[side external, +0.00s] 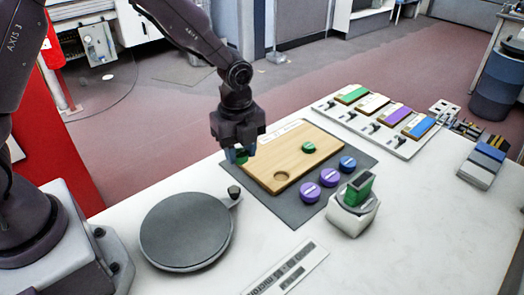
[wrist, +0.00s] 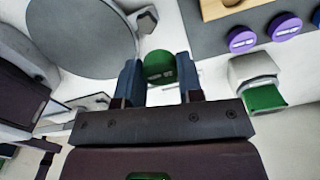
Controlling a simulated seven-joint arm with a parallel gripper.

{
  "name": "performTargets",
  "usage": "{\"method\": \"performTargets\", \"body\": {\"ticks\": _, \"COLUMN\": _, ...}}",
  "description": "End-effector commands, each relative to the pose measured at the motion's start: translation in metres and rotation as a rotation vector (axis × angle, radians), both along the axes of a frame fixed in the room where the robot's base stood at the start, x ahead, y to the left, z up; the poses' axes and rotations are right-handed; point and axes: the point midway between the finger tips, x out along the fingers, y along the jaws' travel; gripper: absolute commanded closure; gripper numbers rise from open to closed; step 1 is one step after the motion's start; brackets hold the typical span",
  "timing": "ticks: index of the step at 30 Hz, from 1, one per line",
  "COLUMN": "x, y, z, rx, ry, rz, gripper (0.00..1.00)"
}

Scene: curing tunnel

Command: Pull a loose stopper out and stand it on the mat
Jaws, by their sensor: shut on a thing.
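My gripper (side external: 241,158) is shut on a green stopper (wrist: 158,66), held between its two blue fingers above the left end of the wooden board. In the side view the held stopper is mostly hidden by the fingers. The board (side external: 265,165) lies on the dark grey mat (side external: 277,206) and has an empty round hole (side external: 281,176) near its front. Another green stopper (side external: 308,147) sits in the board towards the right. Two purple stoppers (side external: 309,191) (side external: 329,177) and a blue stopper (side external: 347,164) stand on the mat along the board's right side.
A white stand with a green block (side external: 359,188) is right of the mat. A rack of coloured bars (side external: 375,122) is behind. The mat's front strip is clear.

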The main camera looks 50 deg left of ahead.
Motion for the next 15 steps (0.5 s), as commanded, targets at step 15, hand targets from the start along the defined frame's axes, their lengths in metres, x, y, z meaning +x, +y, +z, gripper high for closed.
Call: {"method": "performTargets", "body": {"ticks": 15, "x": -0.027, "y": 0.003, "z": 0.028, "rx": -0.001, "ry": -0.003, "rz": 0.001, "gripper": 0.88}}
